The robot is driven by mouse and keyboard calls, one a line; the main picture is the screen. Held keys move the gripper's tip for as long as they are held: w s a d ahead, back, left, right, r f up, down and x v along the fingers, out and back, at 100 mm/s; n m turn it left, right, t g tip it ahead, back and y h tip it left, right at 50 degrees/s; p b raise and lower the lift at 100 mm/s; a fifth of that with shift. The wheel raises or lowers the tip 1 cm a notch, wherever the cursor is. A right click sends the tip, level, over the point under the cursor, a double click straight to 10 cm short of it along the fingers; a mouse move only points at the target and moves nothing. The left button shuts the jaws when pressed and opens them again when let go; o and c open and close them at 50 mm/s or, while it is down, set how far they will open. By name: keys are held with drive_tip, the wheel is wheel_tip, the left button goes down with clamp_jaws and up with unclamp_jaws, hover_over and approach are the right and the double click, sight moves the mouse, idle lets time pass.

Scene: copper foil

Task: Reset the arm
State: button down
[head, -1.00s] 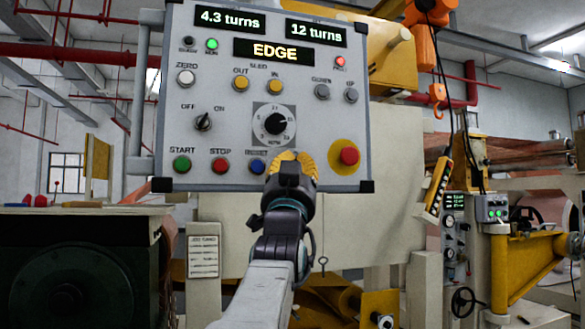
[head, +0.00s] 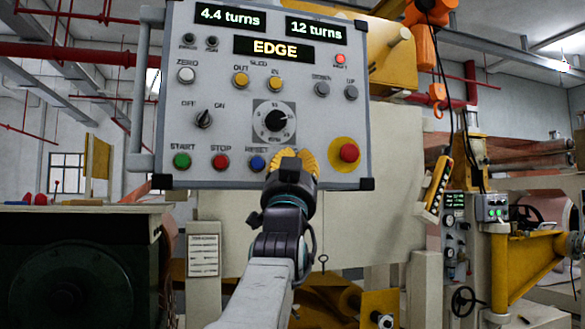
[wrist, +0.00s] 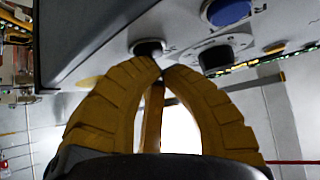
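My arm reaches up from the bottom of the head view, and my gripper (head: 293,156) is in front of the lower edge of a grey control panel (head: 220,130).
The panel reads 4.4 turns, 12 turns and EDGE. A red stop button (head: 349,152) is to the right of my gripper. A yellow hoist pendant (head: 438,184) hangs further right. A dark machine (head: 75,270) fills the lower left.

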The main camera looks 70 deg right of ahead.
drive_tip(key=shift+s+a, duration=0.25)
drive_tip(key=shift+a, duration=0.2)
drive_tip(key=shift+a, duration=0.1)
idle(0.5)
